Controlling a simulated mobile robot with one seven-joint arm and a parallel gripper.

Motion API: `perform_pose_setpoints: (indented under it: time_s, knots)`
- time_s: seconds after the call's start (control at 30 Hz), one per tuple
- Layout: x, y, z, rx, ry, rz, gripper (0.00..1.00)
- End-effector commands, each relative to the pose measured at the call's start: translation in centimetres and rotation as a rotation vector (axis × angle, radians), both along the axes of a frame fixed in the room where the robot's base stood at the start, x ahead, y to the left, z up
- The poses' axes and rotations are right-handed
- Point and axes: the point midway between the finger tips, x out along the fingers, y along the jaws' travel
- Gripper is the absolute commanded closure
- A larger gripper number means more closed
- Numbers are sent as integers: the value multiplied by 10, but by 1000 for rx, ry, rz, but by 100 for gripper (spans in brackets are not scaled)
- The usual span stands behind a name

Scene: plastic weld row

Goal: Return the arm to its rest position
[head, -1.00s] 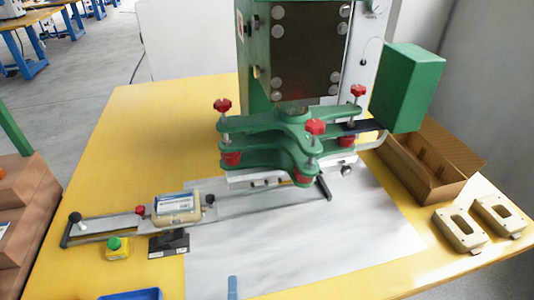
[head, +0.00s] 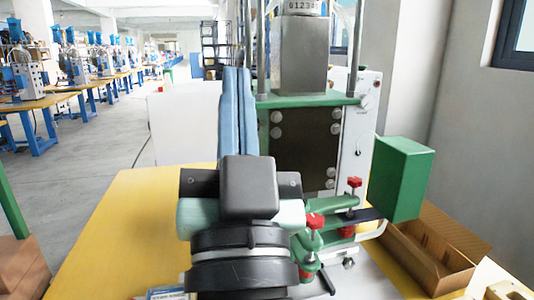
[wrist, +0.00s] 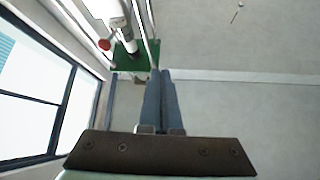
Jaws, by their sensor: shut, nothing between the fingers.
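My gripper (head: 237,72) stands in front of the welding machine in the head view, with its two blue fingers pointing up. The fingers lie together with nothing between them. In the wrist view my gripper (wrist: 161,73) also shows its blue fingers side by side and empty, against a grey wall and ceiling. My dark wrist hides much of the green machine fixture (head: 335,205) and the table's middle.
The green and grey welding machine (head: 300,130) stands just behind my gripper. A cardboard box (head: 440,240) is at the right on the yellow table (head: 120,225). A window (wrist: 40,90) shows at left in the wrist view. Open floor lies at left.

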Motion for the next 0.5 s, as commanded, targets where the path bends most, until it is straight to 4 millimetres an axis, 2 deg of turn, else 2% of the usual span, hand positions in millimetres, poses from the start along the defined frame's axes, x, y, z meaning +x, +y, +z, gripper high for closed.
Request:
perform_pose_setpoints:
  time_s: [0.03,0.17,0.2,0.37,0.5]
  knots:
    - [-18,-9,26,-42,-53,-68,100]
    - [-59,-29,73,-138,-143,-244,100]
    - [-58,-29,88,-145,-137,-253,100]
    - [-55,-27,125,-142,-130,-242,100]
    - [-54,-27,161,-141,-129,-240,100]
